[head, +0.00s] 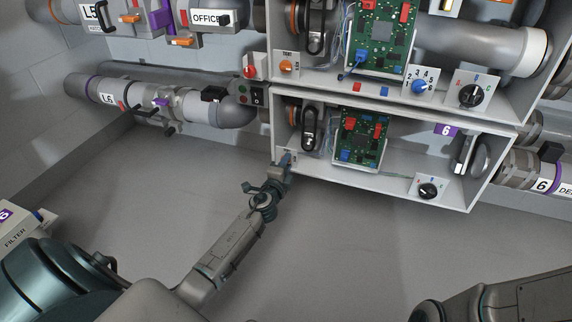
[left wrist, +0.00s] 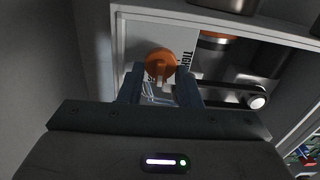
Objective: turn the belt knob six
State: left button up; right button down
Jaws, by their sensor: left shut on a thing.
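The belt knob six (left wrist: 160,62) is an orange round knob on a white plate in the left wrist view, inside the lower open box (head: 398,185). Dark lettering shows beside it, partly hidden. My left gripper (left wrist: 161,84) is shut on the knob, one finger at each side. In the head view my left gripper (head: 283,167) reaches the lower left corner of this box and covers most of the knob and its plate. My right gripper does not show; only part of my right arm is at the lower right.
The lower box also holds a green circuit board (head: 360,138), a black belt loop (head: 309,128) and a black knob (head: 428,190). The upper box has its own orange knob (head: 287,66). Pipe L6 (head: 150,98) runs left. The grey floor in front is clear.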

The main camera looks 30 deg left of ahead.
pick_arm(q)
jog(key=shift+f+m, duration=0.1)
jog(key=shift+m, duration=0.2)
dwell(0.4)
jog(key=o, duration=0.7)
jog(key=shift+s, duration=0.1)
jog(key=p+v, duration=0.1)
jog(key=v, duration=0.9)
jog(key=shift+s+d, duration=0.2)
jog(key=shift+s, duration=0.1)
